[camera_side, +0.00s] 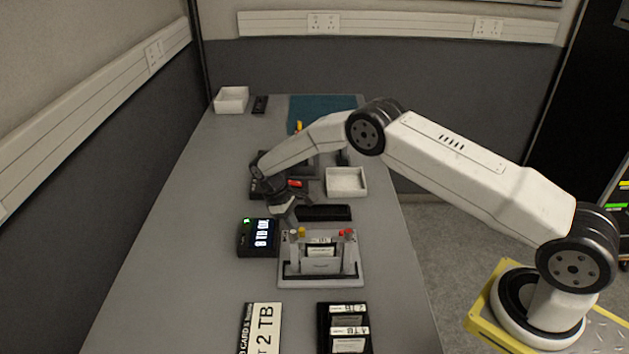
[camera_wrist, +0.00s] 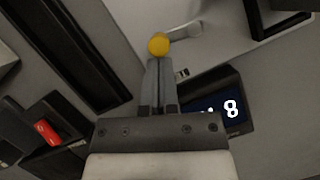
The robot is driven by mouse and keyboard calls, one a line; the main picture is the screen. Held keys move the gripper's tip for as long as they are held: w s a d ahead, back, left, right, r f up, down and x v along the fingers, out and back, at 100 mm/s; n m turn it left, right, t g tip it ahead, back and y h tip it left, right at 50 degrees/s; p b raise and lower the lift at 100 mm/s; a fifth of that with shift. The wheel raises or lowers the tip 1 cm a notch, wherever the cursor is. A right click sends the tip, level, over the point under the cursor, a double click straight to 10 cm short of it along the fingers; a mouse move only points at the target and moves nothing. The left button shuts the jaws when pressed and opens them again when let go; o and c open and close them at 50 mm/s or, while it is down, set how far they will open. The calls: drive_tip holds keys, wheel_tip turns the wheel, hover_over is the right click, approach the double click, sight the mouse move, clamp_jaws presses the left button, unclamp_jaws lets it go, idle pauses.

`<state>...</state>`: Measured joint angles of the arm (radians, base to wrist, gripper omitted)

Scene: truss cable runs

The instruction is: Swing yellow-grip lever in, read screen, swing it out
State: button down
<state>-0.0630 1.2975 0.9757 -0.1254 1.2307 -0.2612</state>
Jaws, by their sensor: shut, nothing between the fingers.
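The yellow-grip lever (camera_side: 302,232) is at the left rear corner of a light grey fixture (camera_side: 290,272). In the wrist view its round yellow grip (camera_wrist: 158,44) is just beyond my fingertips, with a metal arm (camera_wrist: 185,32) running right. My gripper (camera_side: 292,218) is shut and empty, low beside the lever; in the wrist view the fingers (camera_wrist: 158,64) are together. I cannot tell whether they touch the grip. The screen (camera_side: 262,234) left of the fixture is lit, seemingly reading "8 TB OK"; the wrist view shows only an "8" on it (camera_wrist: 231,108). A green light (camera_side: 246,221) shows above it.
A red-grip lever (camera_side: 348,232) stands at the fixture's right. A labelled card (camera_side: 321,249) sits in the fixture. A black bar (camera_side: 325,212) lies behind it, and a white tray (camera_side: 346,181) farther back. A card rack (camera_side: 344,326) and a "2 TB" sign (camera_side: 262,328) are in front.

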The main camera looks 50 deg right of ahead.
drive_tip(key=m, duration=0.1)
drive_tip(key=d+m+y, duration=0.1)
drive_tip(key=m, duration=0.1)
drive_tip(key=shift+s+d, duration=0.1)
drive_tip(key=shift+s, duration=0.3)
drive_tip(key=shift+s+a, duration=0.4)
drive_tip(key=shift+a, duration=0.3)
drive_tip(key=shift+r, duration=0.1)
drive_tip(key=v, duration=0.9)
drive_tip(key=shift+w+r, duration=0.25)
drive_tip(key=shift+r, duration=0.1)
drive_tip(key=shift+d+r, duration=0.1)
